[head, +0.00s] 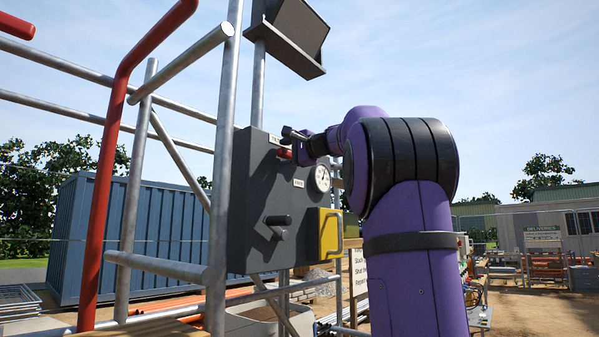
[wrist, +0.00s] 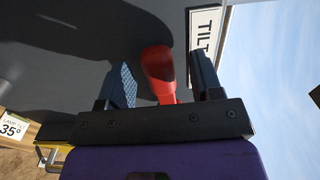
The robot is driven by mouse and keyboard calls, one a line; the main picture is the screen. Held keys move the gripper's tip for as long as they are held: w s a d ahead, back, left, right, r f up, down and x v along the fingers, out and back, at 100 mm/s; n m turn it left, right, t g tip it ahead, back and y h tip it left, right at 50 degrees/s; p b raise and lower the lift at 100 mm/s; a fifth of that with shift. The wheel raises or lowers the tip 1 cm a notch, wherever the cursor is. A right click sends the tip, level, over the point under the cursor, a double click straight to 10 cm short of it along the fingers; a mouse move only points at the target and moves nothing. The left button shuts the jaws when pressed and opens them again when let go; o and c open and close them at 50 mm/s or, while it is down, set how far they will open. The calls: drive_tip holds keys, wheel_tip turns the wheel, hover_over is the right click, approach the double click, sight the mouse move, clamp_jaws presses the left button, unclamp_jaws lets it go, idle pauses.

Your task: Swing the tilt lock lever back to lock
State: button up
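The red tilt lock lever (wrist: 157,68) sticks out from the dark grey control box (head: 252,205), beside a white label (wrist: 206,30) reading "TILT". In the head view the lever (head: 284,153) shows only as a small red piece near the box's top. My gripper (wrist: 160,62) is at the lever, with one finger on each side of it. The fingers are open, with narrow gaps visible to the lever on both sides. In the head view my gripper (head: 298,142) is partly hidden by my purple arm.
The box also carries a round gauge (head: 322,178), a black handle (head: 279,221) and a yellow bracket (head: 330,234). A grey pole (head: 224,150) and a red rail (head: 104,180) stand to the left. A tilted lamp (head: 290,38) is above the box.

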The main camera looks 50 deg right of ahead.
drive_tip(key=o, duration=0.5)
drive_tip(key=shift+s, duration=0.1)
drive_tip(key=shift+s+d, duration=0.15)
drive_tip(key=shift+s, duration=1.55)
drive_tip(key=shift+s+d, duration=0.1)
drive_tip(key=shift+s, duration=1.6)
drive_tip(key=s, duration=0.7)
drive_tip(key=s+d, duration=0.1)
drive_tip(key=s, duration=0.2)
drive_tip(key=shift+s, duration=0.4)
drive_tip(key=shift+a+f, duration=0.1)
